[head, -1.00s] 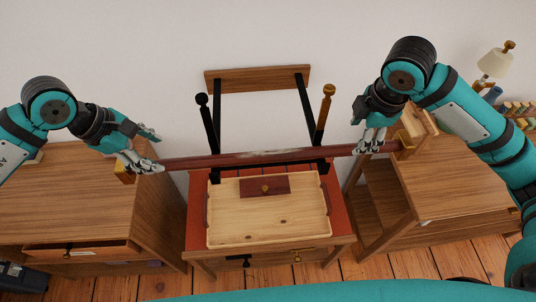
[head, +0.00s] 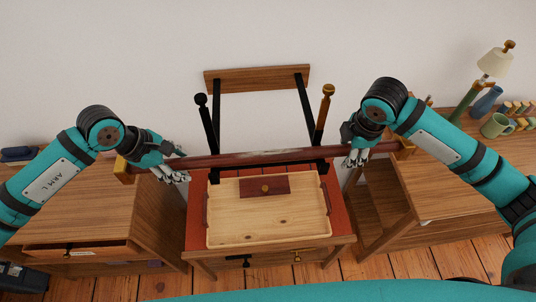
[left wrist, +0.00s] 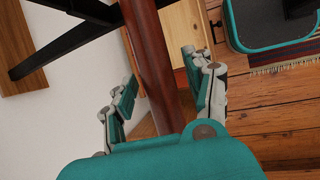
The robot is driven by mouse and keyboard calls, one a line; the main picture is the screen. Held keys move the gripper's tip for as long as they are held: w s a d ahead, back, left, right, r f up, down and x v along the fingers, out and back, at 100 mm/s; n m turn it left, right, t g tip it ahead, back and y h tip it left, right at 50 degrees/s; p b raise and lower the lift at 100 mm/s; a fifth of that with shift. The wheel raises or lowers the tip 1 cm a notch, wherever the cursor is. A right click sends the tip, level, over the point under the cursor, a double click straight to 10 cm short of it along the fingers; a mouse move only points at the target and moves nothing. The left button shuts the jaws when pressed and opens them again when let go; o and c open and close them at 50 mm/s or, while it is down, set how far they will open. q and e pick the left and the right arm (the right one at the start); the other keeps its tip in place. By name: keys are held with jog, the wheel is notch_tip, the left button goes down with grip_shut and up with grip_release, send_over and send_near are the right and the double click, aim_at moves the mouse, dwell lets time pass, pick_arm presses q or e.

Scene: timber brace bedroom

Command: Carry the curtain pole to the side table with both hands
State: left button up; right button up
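The curtain pole (head: 260,157) is a long dark red-brown rod lying level across the picture. Its ends are at a wooden block (head: 124,170) on the left and another (head: 405,148) on the right. My left gripper (head: 176,174) is at the pole's left part; in the left wrist view, its open fingers (left wrist: 160,85) are on either side of the pole (left wrist: 150,50), with gaps. My right gripper (head: 357,158) is at the pole's right part; its grip is unclear. A red-topped table (head: 195,215), probably the side table, stands below the pole's middle.
A pale wooden tray (head: 265,225) holds a dark red piece (head: 265,187) on the table. Wooden cabinets stand left (head: 70,210) and right (head: 450,185). A wall shelf (head: 257,78) and two knobbed rods (head: 206,122) (head: 323,110) are behind. A green mug (head: 495,125) and lamp (head: 494,63) stand right.

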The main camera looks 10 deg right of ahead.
pick_arm(q)
grip_shut()
pick_arm(e)
grip_shut()
pick_arm(q)
jog(key=shift+w+r, duration=0.1)
jog(key=shift+w, duration=0.05)
pick_arm(e)
jog(key=shift+w+r, duration=0.15)
